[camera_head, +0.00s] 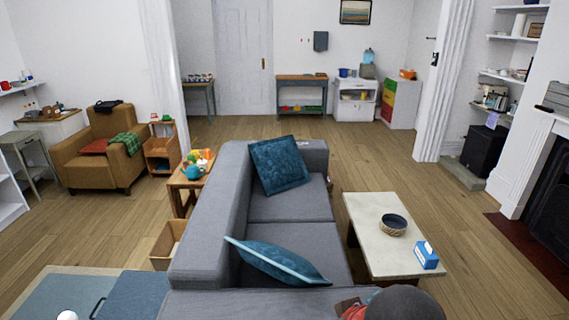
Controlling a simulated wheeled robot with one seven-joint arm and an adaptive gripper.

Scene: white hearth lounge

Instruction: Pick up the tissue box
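The tissue box (426,257) is blue and white with a white tissue tuft on top. It stands on the pale-topped coffee table (375,216), close to its front right corner. A dark round bowl (393,225) stands behind it and to the left, apart from it. My gripper is not in view.
A grey sofa (303,236) with teal cushions (279,166) stands left of the coffee table. A dark rounded object (404,304) is partly cut off at the bottom edge. Wooden floor (480,265) is open between the table and the fireplace (550,190).

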